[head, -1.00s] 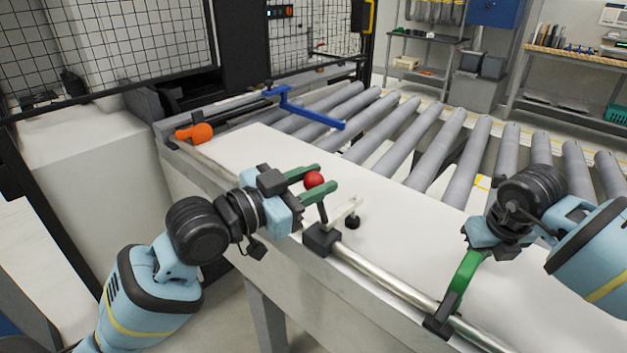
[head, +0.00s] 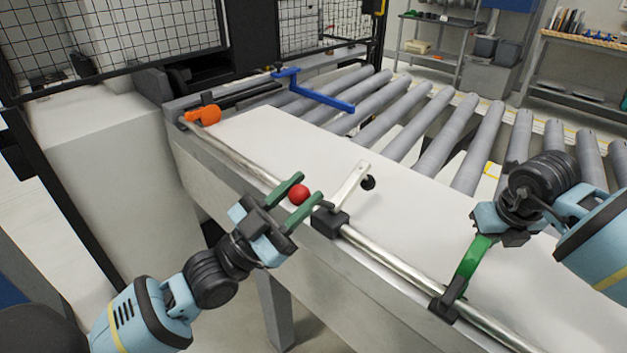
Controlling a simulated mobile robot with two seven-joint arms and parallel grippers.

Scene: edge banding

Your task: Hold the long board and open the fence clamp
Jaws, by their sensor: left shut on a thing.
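The long white board (head: 262,143) lies flat between the metal fence rail and the rollers. The fence clamp (head: 331,220) has a black block on the rail, a pale arm (head: 350,188) tilted up and a black pad (head: 368,183) that looks raised off the board. My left gripper (head: 304,190) has its green fingers shut on the clamp's red knob (head: 299,195), low on the near side of the rail. My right gripper (head: 500,238) is over the board's right part; its fingertips are hidden. A curved green piece (head: 474,258) shows just below it, reaching the rail.
An orange part (head: 208,115) sits at the rail's far end. A blue arm (head: 315,92) reaches over the grey rollers (head: 408,106) behind the board. A mesh guard (head: 110,45) stands at the left. The floor in front of the table is clear.

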